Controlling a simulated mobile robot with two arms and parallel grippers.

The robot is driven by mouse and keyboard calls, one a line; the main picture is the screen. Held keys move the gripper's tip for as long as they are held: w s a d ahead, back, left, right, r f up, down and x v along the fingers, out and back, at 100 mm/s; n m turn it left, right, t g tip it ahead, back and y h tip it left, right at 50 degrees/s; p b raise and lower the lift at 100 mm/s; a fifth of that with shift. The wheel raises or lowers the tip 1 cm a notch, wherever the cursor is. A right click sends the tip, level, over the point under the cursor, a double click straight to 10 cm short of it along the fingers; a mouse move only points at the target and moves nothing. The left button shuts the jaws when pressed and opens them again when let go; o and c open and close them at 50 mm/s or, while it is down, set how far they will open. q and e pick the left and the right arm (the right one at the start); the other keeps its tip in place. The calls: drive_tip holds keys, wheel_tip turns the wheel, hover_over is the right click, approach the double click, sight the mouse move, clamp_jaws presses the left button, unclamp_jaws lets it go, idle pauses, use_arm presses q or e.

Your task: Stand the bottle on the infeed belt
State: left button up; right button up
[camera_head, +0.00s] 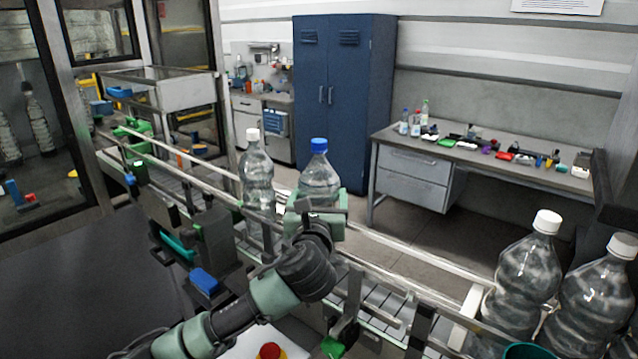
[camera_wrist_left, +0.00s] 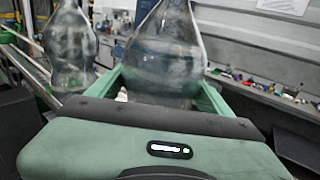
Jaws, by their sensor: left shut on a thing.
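A clear bottle with a blue cap (camera_head: 319,172) is upright in my left gripper (camera_head: 318,205), at the conveyor. My left gripper is shut on the bottle's body, and the gripper and arm hide its base, so I cannot tell whether it touches the belt. In the left wrist view the held bottle (camera_wrist_left: 165,55) stands between the two green fingers (camera_wrist_left: 160,92). The infeed belt (camera_head: 385,322) runs between metal rails from back left to front right. My right gripper is not in view.
A white-capped bottle (camera_head: 257,175) stands on the line just left of the held one; it also shows in the left wrist view (camera_wrist_left: 70,45). Two more white-capped bottles (camera_head: 525,275) (camera_head: 597,295) stand at front right. A guard rail (camera_head: 410,255) runs along the belt's far side.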

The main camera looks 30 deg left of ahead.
use_arm(q)
drive_tip(key=shift+f, duration=0.4)
drive_tip(key=o, duration=2)
drive_tip(key=shift+f, duration=0.35)
drive_tip(key=shift+o, duration=0.2)
drive_tip(key=shift+s+d+r, duration=0.1)
drive_tip(key=shift+s, duration=0.05)
drive_tip(key=shift+s+d, duration=0.1)
drive_tip(key=b+v, duration=0.3)
drive_tip(key=v, duration=0.8)
drive_tip(key=shift+s+d+b, duration=0.15)
drive_tip(key=shift+s+b, duration=0.15)
drive_tip(key=shift+r, duration=0.1)
